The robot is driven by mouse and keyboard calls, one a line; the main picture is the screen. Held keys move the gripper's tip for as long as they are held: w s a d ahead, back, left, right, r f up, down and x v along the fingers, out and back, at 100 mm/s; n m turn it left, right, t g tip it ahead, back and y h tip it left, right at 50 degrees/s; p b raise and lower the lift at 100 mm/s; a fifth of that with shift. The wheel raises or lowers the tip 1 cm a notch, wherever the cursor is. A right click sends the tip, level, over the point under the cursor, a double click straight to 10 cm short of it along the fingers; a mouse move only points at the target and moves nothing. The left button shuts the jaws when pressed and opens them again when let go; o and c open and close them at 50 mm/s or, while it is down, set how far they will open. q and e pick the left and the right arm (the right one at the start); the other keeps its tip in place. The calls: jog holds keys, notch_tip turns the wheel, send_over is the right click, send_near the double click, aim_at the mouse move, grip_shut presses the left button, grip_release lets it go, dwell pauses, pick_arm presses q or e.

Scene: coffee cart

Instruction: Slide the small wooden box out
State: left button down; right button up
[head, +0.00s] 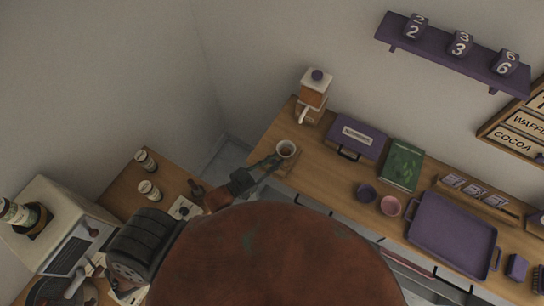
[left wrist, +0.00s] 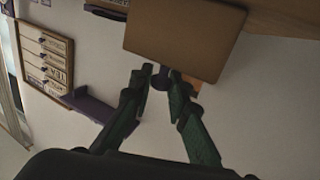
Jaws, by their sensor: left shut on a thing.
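In the left wrist view a flat wooden face (left wrist: 185,38), probably this box, fills the top middle. My left gripper (head: 274,162) reaches it from the lower left. Its green fingers (left wrist: 156,76) are closed in at the box's edge, and a small dark round thing shows between the tips. The exact grip is partly hidden. My right gripper is in neither view.
A purple case (head: 357,138), a green book (head: 402,164), two bowls and a purple tray (head: 452,234) occupy the counter to the right. A purple shelf (head: 450,52) hangs above. The left table holds jars and a machine.

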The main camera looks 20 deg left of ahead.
pick_arm(q)
jog(key=shift+s, duration=0.1)
jog(key=c, duration=2.3)
grip_release()
jog(key=shift+f, duration=0.1)
jog(key=o, duration=0.4)
jog(key=shift+s, duration=0.2)
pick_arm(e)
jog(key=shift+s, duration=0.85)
pick_arm(q)
jog(key=shift+w, duration=0.15)
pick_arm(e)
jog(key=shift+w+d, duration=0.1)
pick_arm(q)
jog(key=v, duration=1.2)
jog(key=shift+a, duration=0.1)
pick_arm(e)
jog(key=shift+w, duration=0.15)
